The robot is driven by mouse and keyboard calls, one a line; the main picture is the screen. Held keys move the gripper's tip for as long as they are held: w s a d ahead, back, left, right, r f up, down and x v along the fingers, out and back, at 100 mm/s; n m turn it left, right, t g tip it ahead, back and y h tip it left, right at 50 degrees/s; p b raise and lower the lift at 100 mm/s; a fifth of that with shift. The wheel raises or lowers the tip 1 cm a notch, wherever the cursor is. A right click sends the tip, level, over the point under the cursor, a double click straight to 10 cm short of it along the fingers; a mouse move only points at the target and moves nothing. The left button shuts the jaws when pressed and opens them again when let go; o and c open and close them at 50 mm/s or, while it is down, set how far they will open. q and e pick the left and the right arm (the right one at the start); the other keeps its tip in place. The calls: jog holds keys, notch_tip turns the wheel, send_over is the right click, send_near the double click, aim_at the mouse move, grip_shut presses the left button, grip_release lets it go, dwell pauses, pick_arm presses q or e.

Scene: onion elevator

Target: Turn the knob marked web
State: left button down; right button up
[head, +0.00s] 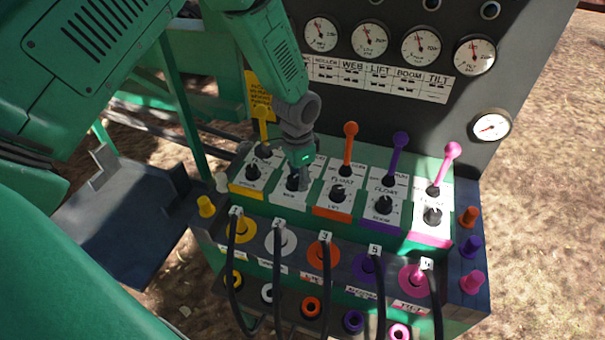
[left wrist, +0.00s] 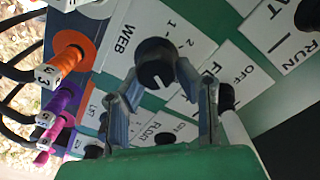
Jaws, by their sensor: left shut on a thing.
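The control box has a row of black knobs on colour-edged plates. The web knob (left wrist: 155,62) is black and round, on a white plate marked WEB in the left wrist view. In the head view this knob (head: 291,184) is second from the left and partly hidden by my gripper. My left gripper (head: 299,183) reaches down onto it from above. In the left wrist view the fingers of my left gripper (left wrist: 160,80) are on either side of the knob, shut on it. My right gripper is not in view.
Upright levers stand behind the knobs: yellow (head: 261,114), orange (head: 350,131), purple (head: 400,141) and pink (head: 451,151). Black cables (head: 277,280) hang from coloured plugs in front. A dark panel with gauges (head: 369,39) rises behind.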

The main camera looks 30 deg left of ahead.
pick_arm(q)
jog(key=m, duration=0.3)
jog(key=m+p, duration=0.1)
jog(key=m, duration=0.1)
jog(key=shift+s+a+r, duration=0.3)
jog(key=shift+a, duration=0.05)
jog(key=shift+s+a+r+m, duration=0.15)
jog(key=shift+s+r+m, duration=0.05)
jog(key=shift+s+m, duration=0.2)
jog(key=shift+a+f, duration=0.15)
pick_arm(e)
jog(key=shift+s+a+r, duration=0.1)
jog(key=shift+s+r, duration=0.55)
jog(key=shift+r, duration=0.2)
pick_arm(q)
jog(key=shift+d+f, duration=0.1)
jog(key=shift+d, duration=0.2)
jog(key=c, duration=1.2)
grip_release()
jog(key=shift+w+a+f, duration=0.1)
jog(key=shift+w+f, duration=0.05)
jog(key=shift+w, duration=0.1)
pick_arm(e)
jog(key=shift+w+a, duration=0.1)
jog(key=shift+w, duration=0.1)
